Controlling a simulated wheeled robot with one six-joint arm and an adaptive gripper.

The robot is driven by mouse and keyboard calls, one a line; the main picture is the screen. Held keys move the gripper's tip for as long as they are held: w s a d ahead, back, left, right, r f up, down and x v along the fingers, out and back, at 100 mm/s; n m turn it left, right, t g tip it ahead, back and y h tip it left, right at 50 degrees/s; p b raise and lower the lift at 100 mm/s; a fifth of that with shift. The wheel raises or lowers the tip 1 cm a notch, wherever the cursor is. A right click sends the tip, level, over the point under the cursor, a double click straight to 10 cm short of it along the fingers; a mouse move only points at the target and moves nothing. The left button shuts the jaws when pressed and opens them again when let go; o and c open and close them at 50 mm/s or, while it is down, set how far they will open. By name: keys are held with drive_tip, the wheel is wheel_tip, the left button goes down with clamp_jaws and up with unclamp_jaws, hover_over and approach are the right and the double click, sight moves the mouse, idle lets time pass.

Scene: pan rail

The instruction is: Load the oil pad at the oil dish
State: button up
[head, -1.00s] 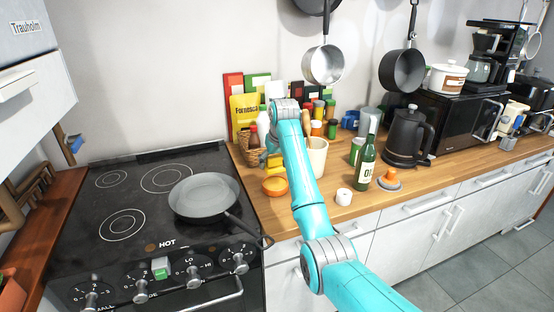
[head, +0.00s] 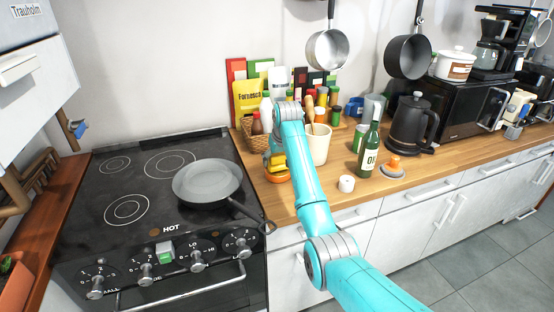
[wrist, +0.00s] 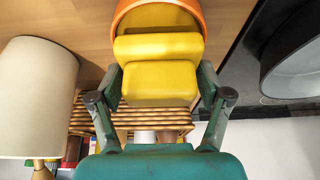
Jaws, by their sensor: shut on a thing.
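The yellow oil pad (wrist: 160,82) is between the two fingers of my gripper (wrist: 161,72) in the wrist view. The orange oil dish (wrist: 193,12) is right at the pad's far end, and the pad overlaps its opening; whether it touches the bottom I cannot tell. In the head view the yellow pad (head: 277,161) shows just over the orange dish (head: 278,178) on the wooden counter. My arm hides most of the gripper there. The green oil bottle (head: 369,150) stands upright to the right.
A frying pan (head: 207,182) sits on the black hob (head: 125,177) left of the dish. A cream crock (head: 318,146) and a wicker basket (head: 255,140) stand close to the dish.

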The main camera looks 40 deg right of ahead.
drive_tip(key=shift+f, duration=0.55)
idle(1.7)
drive_tip(key=shift+r, duration=3.55)
